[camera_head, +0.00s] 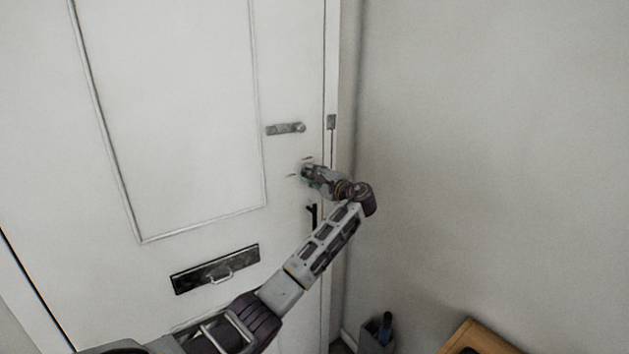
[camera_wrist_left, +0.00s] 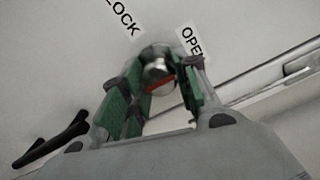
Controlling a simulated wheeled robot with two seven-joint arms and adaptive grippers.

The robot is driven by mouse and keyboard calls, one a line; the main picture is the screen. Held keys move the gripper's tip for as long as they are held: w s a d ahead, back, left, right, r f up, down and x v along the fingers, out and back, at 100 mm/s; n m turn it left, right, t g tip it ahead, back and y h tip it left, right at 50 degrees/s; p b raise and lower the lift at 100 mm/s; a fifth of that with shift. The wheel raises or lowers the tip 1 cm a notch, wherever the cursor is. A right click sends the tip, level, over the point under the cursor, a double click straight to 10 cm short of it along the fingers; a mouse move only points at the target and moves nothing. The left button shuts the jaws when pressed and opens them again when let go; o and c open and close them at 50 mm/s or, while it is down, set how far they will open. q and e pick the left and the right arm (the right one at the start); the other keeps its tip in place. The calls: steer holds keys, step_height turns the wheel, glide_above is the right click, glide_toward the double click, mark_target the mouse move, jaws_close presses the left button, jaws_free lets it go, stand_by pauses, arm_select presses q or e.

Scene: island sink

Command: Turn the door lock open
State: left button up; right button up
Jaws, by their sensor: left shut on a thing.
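The white door (camera_head: 180,120) fills the left and middle of the head view. The door lock (camera_wrist_left: 158,66) is a round silver knob with a red mark, seen in the left wrist view between labels reading "LOCK" (camera_wrist_left: 124,18) and "OPEN" (camera_wrist_left: 189,40); the last letter is partly covered. My left gripper (camera_head: 307,172) is at the lock near the door's right edge. In the left wrist view its green-padded fingers (camera_wrist_left: 162,88) stand on both sides of the knob and are shut on it. In the head view the gripper mostly hides the lock. My right gripper is not in view.
A metal latch (camera_head: 285,128) sits above the lock. A black handle (camera_head: 312,215) is below it, and a mail slot (camera_head: 215,269) is lower left. A bin (camera_head: 377,335) and wooden furniture (camera_head: 480,338) stand lower right by the bare wall (camera_head: 490,150).

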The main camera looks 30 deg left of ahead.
arm_select(q)
steer(key=shift+n, duration=0.3)
steer(key=o, duration=0.6)
steer(key=shift+c, duration=0.2)
steer(key=o, duration=0.4)
steer(key=shift+o, duration=0.2)
steer(key=shift+d, duration=0.1)
steer(key=shift+v, duration=0.9)
steer(key=v, duration=1)
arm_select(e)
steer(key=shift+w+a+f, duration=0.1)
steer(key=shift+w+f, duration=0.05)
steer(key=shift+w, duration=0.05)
